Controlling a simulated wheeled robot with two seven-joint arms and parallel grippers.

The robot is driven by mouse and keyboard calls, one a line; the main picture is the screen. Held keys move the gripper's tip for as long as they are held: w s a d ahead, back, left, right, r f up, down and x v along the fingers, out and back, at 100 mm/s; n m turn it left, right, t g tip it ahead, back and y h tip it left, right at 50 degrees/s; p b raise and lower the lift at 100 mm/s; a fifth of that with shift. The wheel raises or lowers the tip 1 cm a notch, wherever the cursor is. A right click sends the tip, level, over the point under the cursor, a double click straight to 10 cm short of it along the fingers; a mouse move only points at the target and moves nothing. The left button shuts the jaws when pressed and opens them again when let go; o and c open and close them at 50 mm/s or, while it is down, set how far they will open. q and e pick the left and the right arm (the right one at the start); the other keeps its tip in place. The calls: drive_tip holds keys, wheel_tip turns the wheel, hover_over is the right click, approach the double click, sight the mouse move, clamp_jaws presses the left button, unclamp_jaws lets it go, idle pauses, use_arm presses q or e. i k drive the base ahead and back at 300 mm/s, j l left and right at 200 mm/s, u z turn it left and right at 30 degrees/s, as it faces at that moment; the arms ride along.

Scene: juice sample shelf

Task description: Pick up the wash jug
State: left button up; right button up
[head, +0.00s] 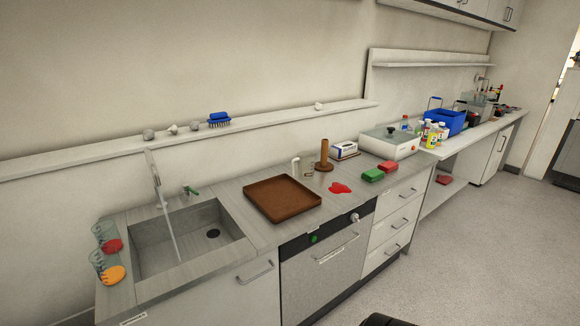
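A pale, see-through jug (302,166), which looks like the wash jug, stands upright on the grey counter. It is behind the brown tray (283,215) and just left of a brown upright post on a round base (324,155). The jug is small in the view, so I cannot tell what it holds. Neither of my grippers is in view, and nothing is touching the jug.
The sink (190,240) with a tall faucet is at left, with glasses and red and yellow items beside it. A red spill (340,188), a green sponge (373,175) and a red sponge (388,167) lie right of the tray.

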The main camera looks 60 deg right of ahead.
sight(306, 160)
drive_tip(key=z, duration=1.9)
